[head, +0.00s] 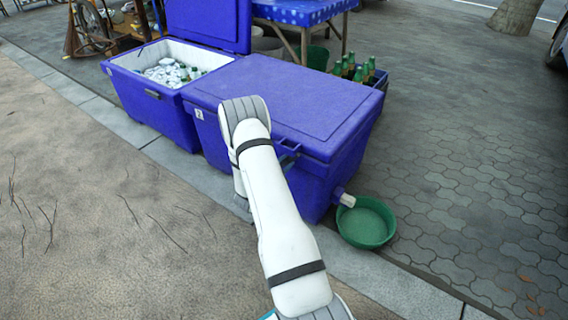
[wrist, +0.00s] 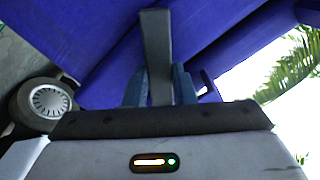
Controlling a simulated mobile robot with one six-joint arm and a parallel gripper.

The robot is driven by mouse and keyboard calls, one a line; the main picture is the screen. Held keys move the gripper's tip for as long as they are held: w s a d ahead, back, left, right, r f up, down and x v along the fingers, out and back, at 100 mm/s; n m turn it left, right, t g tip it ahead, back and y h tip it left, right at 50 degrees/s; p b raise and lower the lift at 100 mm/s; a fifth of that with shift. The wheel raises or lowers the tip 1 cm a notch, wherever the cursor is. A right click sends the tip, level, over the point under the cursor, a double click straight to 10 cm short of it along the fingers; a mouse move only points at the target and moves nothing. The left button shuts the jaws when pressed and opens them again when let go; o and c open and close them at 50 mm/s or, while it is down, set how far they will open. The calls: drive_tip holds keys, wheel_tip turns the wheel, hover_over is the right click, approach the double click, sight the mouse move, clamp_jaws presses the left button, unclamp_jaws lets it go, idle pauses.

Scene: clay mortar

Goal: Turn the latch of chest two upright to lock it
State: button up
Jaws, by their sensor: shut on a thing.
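Chest two (head: 290,95) is a large blue cooler with its lid down and a small white label marked 2 on its front. In the wrist view its blue surface (wrist: 100,50) fills much of the upper picture. The latch (wrist: 156,35) is a dark grey bar that stands out between the fingers of my gripper (wrist: 159,78). My gripper is shut on it, one blue finger on each side. In the head view my white arm covers part of the chest's front and hides the gripper. A small dark fitting shows just right of the arm; I cannot tell if it is the latch.
An open blue chest (head: 150,105) with bottles or cans in ice stands to the left. A green basin (head: 366,224) sits by the spout at chest two's right end. A crate of green bottles (head: 362,74) stands behind. The pavement at the right is clear.

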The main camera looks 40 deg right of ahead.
drive_tip(key=n, duration=0.2)
drive_tip(key=n+p, duration=0.1)
drive_tip(key=n, duration=0.1)
drive_tip(key=shift+s+d+f, duration=0.1)
drive_tip(key=shift+s, duration=0.1)
drive_tip(key=shift+s+f+n, duration=0.1)
drive_tip(key=shift+n, duration=1.5)
drive_tip(key=shift+f, duration=0.1)
drive_tip(key=o, duration=1)
drive_tip(key=shift+r+p, duration=0.2)
drive_tip(key=shift+p, duration=0.1)
drive_tip(key=shift+a, duration=0.4)
drive_tip(key=p+v, duration=0.2)
drive_tip(key=v, duration=0.5)
